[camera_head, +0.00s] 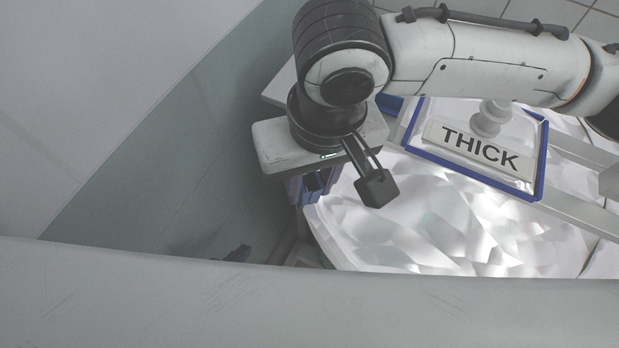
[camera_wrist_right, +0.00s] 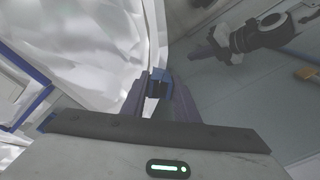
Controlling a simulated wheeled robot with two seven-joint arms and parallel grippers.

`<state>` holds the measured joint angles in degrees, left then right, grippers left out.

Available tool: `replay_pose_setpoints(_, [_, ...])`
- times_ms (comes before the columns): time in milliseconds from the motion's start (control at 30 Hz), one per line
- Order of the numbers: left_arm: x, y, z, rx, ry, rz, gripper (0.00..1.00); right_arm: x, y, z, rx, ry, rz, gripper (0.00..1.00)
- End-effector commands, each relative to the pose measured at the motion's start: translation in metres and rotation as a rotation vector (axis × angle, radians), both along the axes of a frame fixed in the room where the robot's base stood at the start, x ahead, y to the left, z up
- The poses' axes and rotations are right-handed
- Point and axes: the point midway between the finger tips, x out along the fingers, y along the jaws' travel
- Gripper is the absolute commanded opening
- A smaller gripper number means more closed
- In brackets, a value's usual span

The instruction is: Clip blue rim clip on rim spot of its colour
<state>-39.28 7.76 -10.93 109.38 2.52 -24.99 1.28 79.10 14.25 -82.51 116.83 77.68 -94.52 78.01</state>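The blue rim clip (camera_wrist_right: 161,82) is between the fingertips of my right gripper (camera_wrist_right: 160,88) in the right wrist view, with a finger against each side. In the head view my right gripper (camera_head: 313,186) is beside the left edge of the drum and its white liner (camera_head: 400,225), with a bit of blue between its fingers. The clip overlaps the rim (camera_wrist_right: 158,40) in the wrist view; I cannot tell whether it touches it. No blue rim spot is clearly visible. My left gripper (camera_wrist_right: 217,48) is at the upper right of the wrist view, apart from the drum, its fingers too dark to read.
A blue-framed tray with a THICK sign (camera_head: 478,147) lies over the drum area at the right. A pale rail (camera_head: 580,211) runs beside it. A wide grey surface (camera_head: 300,305) crosses the front of the head view. Grey floor (camera_head: 200,190) lies left of the drum.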

Motion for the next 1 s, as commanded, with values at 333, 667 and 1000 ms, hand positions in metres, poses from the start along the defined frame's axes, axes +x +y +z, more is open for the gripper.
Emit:
replay_pose_setpoints(333, [0.000,0.000,0.000,0.000,0.000,0.000,0.00,0.000,0.000,0.000,0.000,0.000,0.000,0.49])
replay_pose_setpoints(667, [0.000,0.000,0.000,0.000,0.000,0.000,0.00,0.000,0.000,0.002,0.000,0.000,0.000,0.49])
replay_pose_setpoints(1000, [0.000,0.000,0.003,0.000,0.000,0.000,0.00,-0.003,-0.005,0.057,0.003,-0.004,0.001,0.49])
